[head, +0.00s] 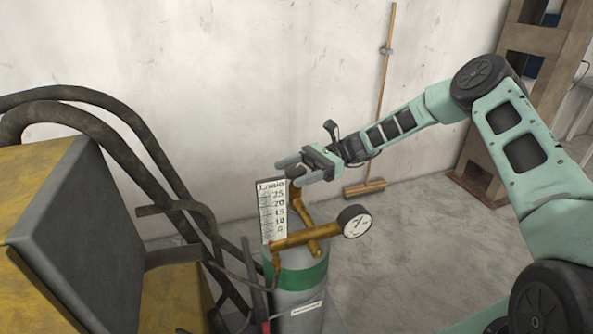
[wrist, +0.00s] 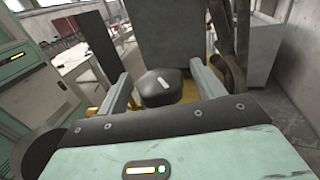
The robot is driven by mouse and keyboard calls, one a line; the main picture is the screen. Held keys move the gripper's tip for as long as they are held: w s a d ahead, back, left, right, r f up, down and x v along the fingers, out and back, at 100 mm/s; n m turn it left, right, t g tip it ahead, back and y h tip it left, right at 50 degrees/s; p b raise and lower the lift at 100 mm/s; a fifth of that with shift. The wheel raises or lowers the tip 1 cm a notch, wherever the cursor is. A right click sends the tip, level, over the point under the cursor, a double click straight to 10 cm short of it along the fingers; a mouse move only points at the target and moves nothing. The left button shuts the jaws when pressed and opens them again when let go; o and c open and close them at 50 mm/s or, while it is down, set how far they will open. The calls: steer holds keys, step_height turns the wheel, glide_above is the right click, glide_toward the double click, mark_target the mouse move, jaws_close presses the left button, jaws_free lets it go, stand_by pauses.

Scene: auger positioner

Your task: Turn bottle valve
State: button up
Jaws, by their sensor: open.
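The gas bottle (head: 297,290) is a grey cylinder with a green band, standing upright beside the yellow machine. Brass fittings (head: 307,238), a round gauge (head: 354,221) and a white scale plate (head: 272,212) sit on its top. The dark valve knob (head: 296,171) is at the top, partly hidden by my gripper. My gripper (head: 288,168) is open at the valve's height. In the wrist view the dark knob (wrist: 161,88) with a pale mark lies between the two fingers of my gripper (wrist: 162,82), with gaps at both sides. I cannot tell whether either finger touches it.
A yellow and grey machine (head: 62,215) with dark curved tubes (head: 150,140) stands close on the left. A broom (head: 372,187) leans on the wall behind. The floor (head: 400,240) right of the bottle is clear. A brown metal post (head: 505,120) stands at the back right.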

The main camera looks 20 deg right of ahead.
steer(key=shift+d, duration=0.1)
steer(key=b+v, duration=0.6)
steer(key=v, duration=1.1)
steer(key=shift+d, duration=0.15)
